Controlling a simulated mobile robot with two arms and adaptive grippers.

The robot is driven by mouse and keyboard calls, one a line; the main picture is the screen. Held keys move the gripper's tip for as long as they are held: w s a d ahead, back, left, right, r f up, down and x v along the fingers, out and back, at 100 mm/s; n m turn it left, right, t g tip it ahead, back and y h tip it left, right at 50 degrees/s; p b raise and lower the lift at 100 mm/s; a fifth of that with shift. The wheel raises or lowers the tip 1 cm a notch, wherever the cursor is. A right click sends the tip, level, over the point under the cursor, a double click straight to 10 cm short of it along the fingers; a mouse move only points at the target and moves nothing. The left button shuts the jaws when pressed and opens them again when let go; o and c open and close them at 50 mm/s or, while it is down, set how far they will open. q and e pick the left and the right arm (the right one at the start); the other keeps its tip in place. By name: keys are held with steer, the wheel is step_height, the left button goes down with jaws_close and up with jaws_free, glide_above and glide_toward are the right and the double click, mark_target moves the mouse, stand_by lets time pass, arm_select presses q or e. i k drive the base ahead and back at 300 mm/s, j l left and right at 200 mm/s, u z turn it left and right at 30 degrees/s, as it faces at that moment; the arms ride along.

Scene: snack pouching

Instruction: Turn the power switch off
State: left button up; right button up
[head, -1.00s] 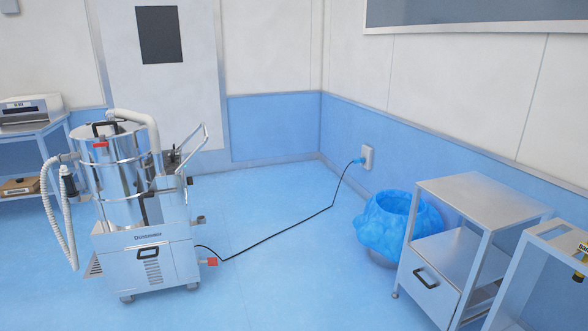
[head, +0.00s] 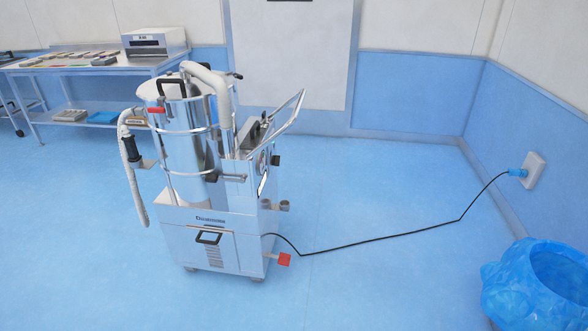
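A steel industrial vacuum (head: 212,240) stands on the floor left of centre in the head view. It has a tall shiny drum (head: 190,150), a grey box with a gauge (head: 262,163) on its right side, and a push handle (head: 289,113). I cannot make out which part is the power switch. A black cord (head: 385,238) runs from the vacuum's lower right to a blue plug (head: 517,173) in the wall outlet (head: 534,170). Neither of my grippers is in view.
A metal table (head: 92,68) with a boxy machine (head: 155,41) stands at the back left. A blue-lined bin (head: 505,292) is at the lower right. A red pedal (head: 285,259) juts out from the vacuum's base. The floor in front is clear, apart from the cord to the right.

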mark_target(276, 159)
steer(key=i+l+u, duration=0.15)
steer(key=u, duration=0.15)
steer(key=i+l+u, duration=0.1)
steer(key=u, duration=0.15)
steer(key=i+l+u, duration=0.2)
steer(key=u, duration=0.15)
steer(key=i+l+u, duration=0.3)
steer(key=l+u, duration=0.35)
steer(key=i+l+u, duration=0.1)
steer(key=l+u, duration=0.25)
steer(key=l, duration=0.15)
